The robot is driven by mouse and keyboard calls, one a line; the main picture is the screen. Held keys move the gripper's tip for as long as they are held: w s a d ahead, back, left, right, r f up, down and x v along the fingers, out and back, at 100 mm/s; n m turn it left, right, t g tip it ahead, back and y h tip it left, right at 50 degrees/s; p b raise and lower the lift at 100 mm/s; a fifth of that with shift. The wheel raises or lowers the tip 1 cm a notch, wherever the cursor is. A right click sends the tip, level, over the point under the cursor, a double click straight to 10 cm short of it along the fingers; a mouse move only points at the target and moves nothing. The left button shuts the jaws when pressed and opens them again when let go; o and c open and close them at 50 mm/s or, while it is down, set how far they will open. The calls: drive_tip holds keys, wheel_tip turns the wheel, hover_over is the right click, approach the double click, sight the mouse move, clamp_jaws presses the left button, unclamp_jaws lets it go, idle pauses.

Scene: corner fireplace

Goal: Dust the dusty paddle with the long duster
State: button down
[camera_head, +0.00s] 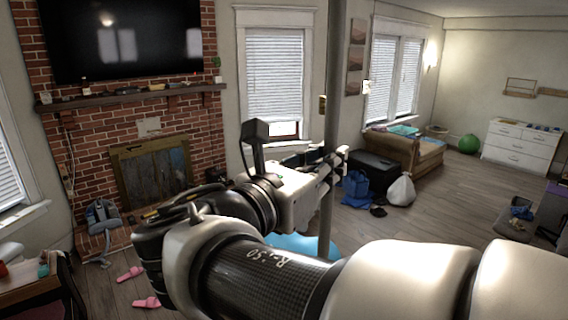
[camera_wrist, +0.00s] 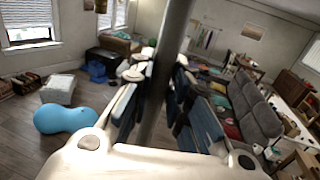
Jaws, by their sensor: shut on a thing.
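My gripper (camera_head: 334,165) is shut on a long grey pole, which I take to be the long duster (camera_head: 337,60). The pole stands nearly upright and runs out of the top of the head view, so its head is hidden. In the wrist view the dark pole (camera_wrist: 172,50) passes between the fingers of my gripper (camera_wrist: 158,95), leaning slightly right at the top. No duster fibres show in either view. I cannot make out the dusty paddle in either view.
A brick fireplace with a mantel (camera_head: 130,95) and a television (camera_head: 120,40) stands at left. A light-blue peanut-shaped ball (camera_wrist: 75,118) lies on the floor. A grey sofa (camera_wrist: 255,110) is at right in the wrist view. A white dresser (camera_head: 522,145) stands far right; open floor lies before it.

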drive_tip(key=shift+w+d+p, duration=0.8)
drive_tip(key=shift+w+d, duration=0.55)
drive_tip(key=shift+w, duration=3)
drive_tip(key=shift+s+a+b, duration=0.1)
drive_tip(key=shift+s+a, duration=0.35)
drive_tip(key=shift+s, duration=1)
drive_tip(key=shift+s+a+b, duration=0.1)
drive_tip(key=shift+s+a, duration=0.3)
drive_tip(key=shift+s, duration=1)
drive_tip(key=shift+s+a+b, duration=0.1)
drive_tip(key=shift+s+a, duration=0.35)
drive_tip(key=shift+s, duration=1)
drive_tip(key=s+a, duration=0.3)
drive_tip(key=s, duration=0.7)
drive_tip(key=shift+s+a+p, duration=0.2)
drive_tip(key=shift+s+p, duration=0.15)
drive_tip(key=shift+p, duration=0.1)
